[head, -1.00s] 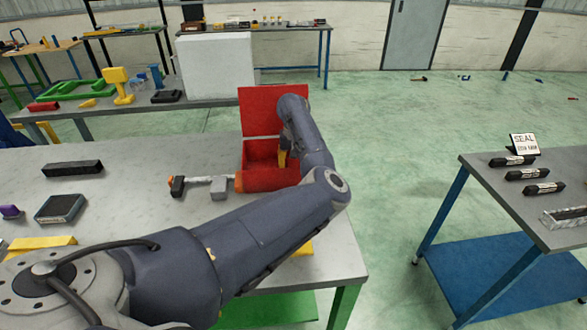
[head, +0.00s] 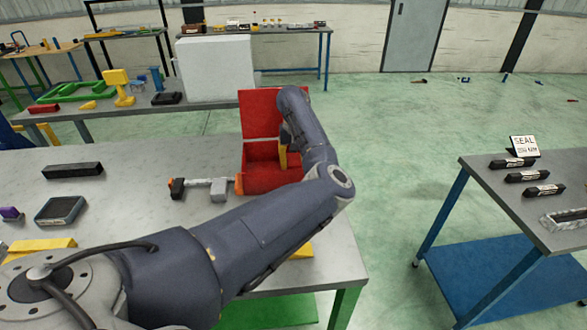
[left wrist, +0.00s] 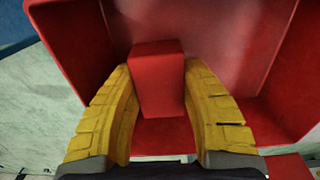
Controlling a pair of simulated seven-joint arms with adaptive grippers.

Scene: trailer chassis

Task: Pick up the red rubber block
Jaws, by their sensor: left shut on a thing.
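The red rubber block (left wrist: 158,80) stands between the two yellow fingers of my left gripper (left wrist: 158,95) in the left wrist view. The gripper is shut on it. Around it are the walls of an open red box (left wrist: 270,60). In the head view the red box (head: 262,112) sits on the grey table with its lid up. My left gripper (head: 284,158) reaches into the box there, mostly hidden by my arm. The block cannot be made out in the head view. My right gripper is not in view.
A grey and orange tool (head: 205,187) lies left of the box. A black bar (head: 72,170) and a dark tray-like block (head: 61,209) lie further left on the table. A second table (head: 500,195) with black bars stands at right, across a gap.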

